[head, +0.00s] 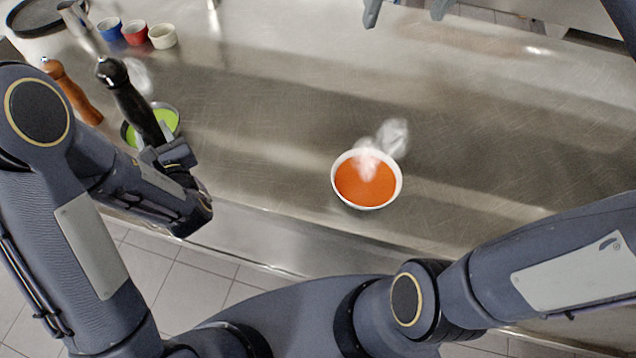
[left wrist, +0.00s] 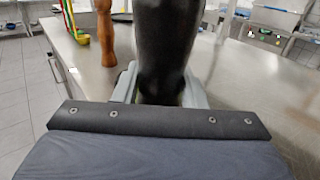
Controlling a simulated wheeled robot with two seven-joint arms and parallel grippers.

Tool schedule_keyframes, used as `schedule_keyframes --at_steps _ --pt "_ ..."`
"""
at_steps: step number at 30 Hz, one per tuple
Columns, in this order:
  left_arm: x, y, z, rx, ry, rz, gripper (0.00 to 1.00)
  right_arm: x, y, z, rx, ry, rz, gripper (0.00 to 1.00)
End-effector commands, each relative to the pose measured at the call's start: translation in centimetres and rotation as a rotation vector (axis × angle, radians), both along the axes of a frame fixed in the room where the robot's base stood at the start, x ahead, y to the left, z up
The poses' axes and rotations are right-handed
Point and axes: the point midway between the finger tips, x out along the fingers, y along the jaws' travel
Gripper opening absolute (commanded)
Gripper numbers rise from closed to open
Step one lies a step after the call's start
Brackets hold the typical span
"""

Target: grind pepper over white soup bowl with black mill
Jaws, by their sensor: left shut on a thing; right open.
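The white soup bowl (head: 399,190) holds orange soup and stands near the counter's front edge, right of centre in the head view, with white steam above it. The black mill (head: 128,98) is in my left gripper (head: 163,148), which is shut around its lower part. The mill is tilted in the head view and well left of the white bowl. It also fills the middle of the left wrist view (left wrist: 165,45), its bottom end hidden by the gripper. My right gripper (head: 406,12) shows only its two spread fingertips at the top edge, open and empty.
A dark bowl of green soup (head: 165,119) is partly hidden behind the black mill. A brown wooden mill (head: 74,94) stands left of it. Blue (head: 109,29), red (head: 135,33) and white (head: 163,37) cups stand farther back. The steel counter (head: 270,120) is clear between the bowls.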

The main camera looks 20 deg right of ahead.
Motion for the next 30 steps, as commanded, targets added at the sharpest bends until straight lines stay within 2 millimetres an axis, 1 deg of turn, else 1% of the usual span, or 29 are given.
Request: schedule_keyframes --at_steps 1,2,19,22,23,26,29,30 --pt "0.0 0.0 -0.5 0.000 -0.002 0.000 0.01 0.0 0.0 -0.5 0.000 0.000 0.000 0.73" --pt "0.0 0.0 -0.5 0.000 -0.002 0.000 0.01 0.0 0.0 -0.5 0.000 0.000 0.000 0.73" --pt "0.0 0.0 -0.4 0.000 -0.002 0.000 0.01 0.0 0.0 -0.4 0.000 0.001 0.000 0.73" --pt "0.1 -0.6 -0.3 -0.001 -0.003 -0.004 0.01 0.0 0.0 -0.4 0.000 0.001 0.000 0.73" --pt "0.2 -1.0 -0.1 -0.001 -0.004 -0.005 0.01 0.0 0.0 -0.4 0.000 0.001 0.000 0.73" --pt "0.5 -3.4 0.5 -0.003 -0.005 -0.012 0.01 0.0 0.0 -0.4 0.000 0.001 0.000 0.73" --pt "0.6 -7.5 1.3 -0.004 -0.007 -0.020 0.01 0.0 0.0 -0.4 0.000 0.001 0.000 0.73" --pt "0.4 -9.4 1.6 -0.005 -0.005 -0.021 0.01 0.0 0.0 -0.4 0.000 0.001 0.000 0.73"
